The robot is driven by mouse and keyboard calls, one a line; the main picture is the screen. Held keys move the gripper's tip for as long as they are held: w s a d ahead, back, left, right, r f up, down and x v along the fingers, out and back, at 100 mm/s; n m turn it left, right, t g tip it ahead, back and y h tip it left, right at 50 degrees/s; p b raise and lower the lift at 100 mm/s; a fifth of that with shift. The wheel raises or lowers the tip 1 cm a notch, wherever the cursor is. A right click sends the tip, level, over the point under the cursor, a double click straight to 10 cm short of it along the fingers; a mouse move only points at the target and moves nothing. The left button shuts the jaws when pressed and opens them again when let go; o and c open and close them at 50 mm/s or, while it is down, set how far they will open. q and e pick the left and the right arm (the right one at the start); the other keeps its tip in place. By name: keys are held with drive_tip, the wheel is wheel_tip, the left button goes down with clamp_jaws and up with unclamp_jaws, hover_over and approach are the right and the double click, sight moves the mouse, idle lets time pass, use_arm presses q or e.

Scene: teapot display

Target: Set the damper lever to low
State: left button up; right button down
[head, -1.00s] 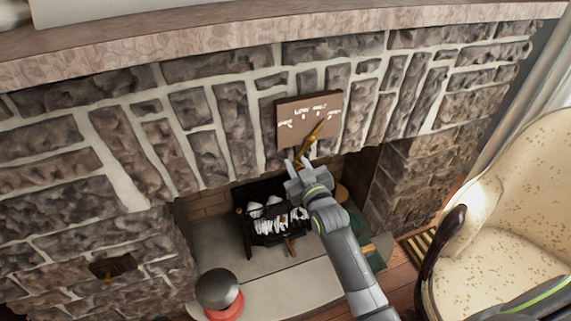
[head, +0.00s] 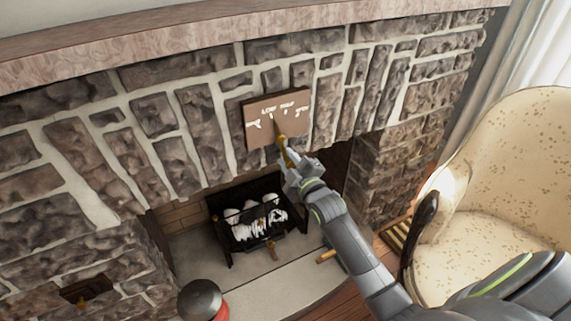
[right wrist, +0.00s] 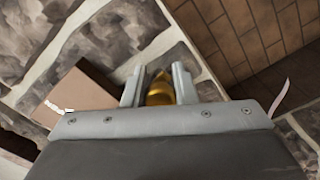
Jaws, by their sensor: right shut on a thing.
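The damper plate (head: 262,135) is a brown panel on the stone above the firebox, with white labels including LOW and HALF. Its brass damper lever (head: 281,133) points up and slightly left, its tip close to the LOW mark; I cannot tell whether it lines up exactly. My right gripper (head: 289,165) is shut on the lower end of the lever. In the right wrist view the brass lever end (right wrist: 160,90) sits between the two fingers, and part of the brown plate (right wrist: 85,92) shows at left. My left gripper is out of view.
Below is the firebox with a black grate (head: 250,220) holding white logs. A dark round-topped object (head: 200,298) stands at the hearth's front. A cream armchair (head: 505,190) is at right. The stone mantel (head: 180,40) runs above.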

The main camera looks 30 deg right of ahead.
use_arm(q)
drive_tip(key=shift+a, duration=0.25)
use_arm(e)
drive_tip(key=shift+w+r+n, duration=0.1)
drive_tip(key=shift+r+n, duration=0.2)
drive_tip(key=shift+r, duration=0.1)
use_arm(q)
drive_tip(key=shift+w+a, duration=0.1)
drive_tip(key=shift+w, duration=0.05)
use_arm(e)
drive_tip(key=c, duration=1.6)
unclamp_jaws()
drive_tip(key=o, duration=0.4)
drive_tip(key=shift+a+f, duration=0.1)
drive_tip(key=shift+a, duration=0.05)
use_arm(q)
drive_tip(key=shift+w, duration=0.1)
use_arm(e)
drive_tip(key=shift+f, duration=0.1)
drive_tip(key=shift+s, duration=0.25)
use_arm(q)
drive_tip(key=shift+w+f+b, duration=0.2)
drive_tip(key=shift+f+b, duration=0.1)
drive_tip(key=shift+b, duration=0.25)
use_arm(e)
drive_tip(key=shift+s+d, duration=0.2)
drive_tip(key=shift+s, duration=4.05)
drive_tip(key=shift+s+d, duration=0.2)
drive_tip(key=shift+s, duration=4)
